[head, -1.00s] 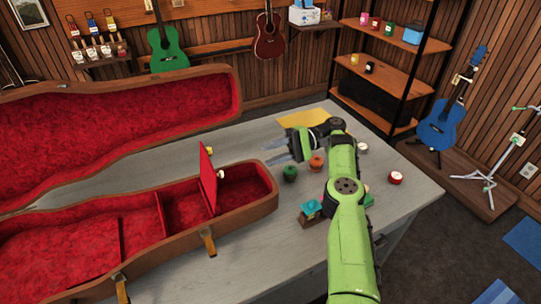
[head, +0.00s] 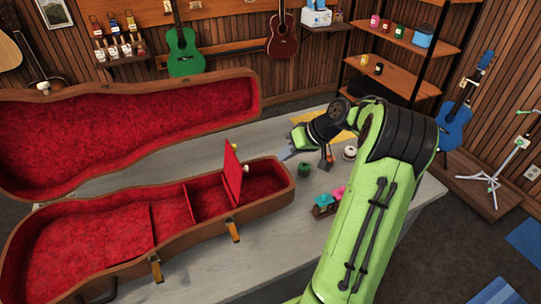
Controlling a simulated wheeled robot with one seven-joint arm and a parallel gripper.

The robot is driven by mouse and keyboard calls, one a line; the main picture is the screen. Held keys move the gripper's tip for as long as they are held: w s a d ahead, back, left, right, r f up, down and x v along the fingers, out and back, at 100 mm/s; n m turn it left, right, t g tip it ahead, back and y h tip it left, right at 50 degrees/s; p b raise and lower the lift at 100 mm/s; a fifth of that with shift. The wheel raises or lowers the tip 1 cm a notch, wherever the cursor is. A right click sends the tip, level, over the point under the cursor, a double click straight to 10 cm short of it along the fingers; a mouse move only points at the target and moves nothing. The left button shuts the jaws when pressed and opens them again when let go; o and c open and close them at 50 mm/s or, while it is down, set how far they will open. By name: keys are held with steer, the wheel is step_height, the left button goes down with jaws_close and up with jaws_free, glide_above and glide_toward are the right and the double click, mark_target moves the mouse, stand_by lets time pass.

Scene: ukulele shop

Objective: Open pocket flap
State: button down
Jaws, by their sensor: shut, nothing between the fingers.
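The pocket flap (head: 232,172) is a red panel with a small pale knob (head: 246,168) on its right face. It stands up, nearly upright and slightly tilted, over the red-lined pocket (head: 266,182) at the right end of the open instrument case (head: 215,228). The pocket's inside shows beside the flap. The fingers look shut and hold nothing.
The case lid (head: 258,95) stands open behind the body. A green jar (head: 304,169), a white round item (head: 349,153) and a small stand with pink and teal items (head: 325,207) are on the table (head: 283,235) near my arm. Bare table lies in front of the case.

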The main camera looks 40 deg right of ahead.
mark_target(236, 171)
steer(key=w+a+f, duration=0.4)
steer(key=w+a, duration=0.1)
steer(key=a, duration=0.1)
steer(key=shift+a+f, duration=0.25)
steer(key=shift+f, duration=0.05)
steer(key=shift+d, duration=0.1)
steer(key=a, duration=0.1)
steer(key=a+b, duration=0.1)
steer(key=w+a+r+h, duration=0.1)
steer(key=shift+r+g, duration=0.1)
steer(key=shift+g, duration=0.2)
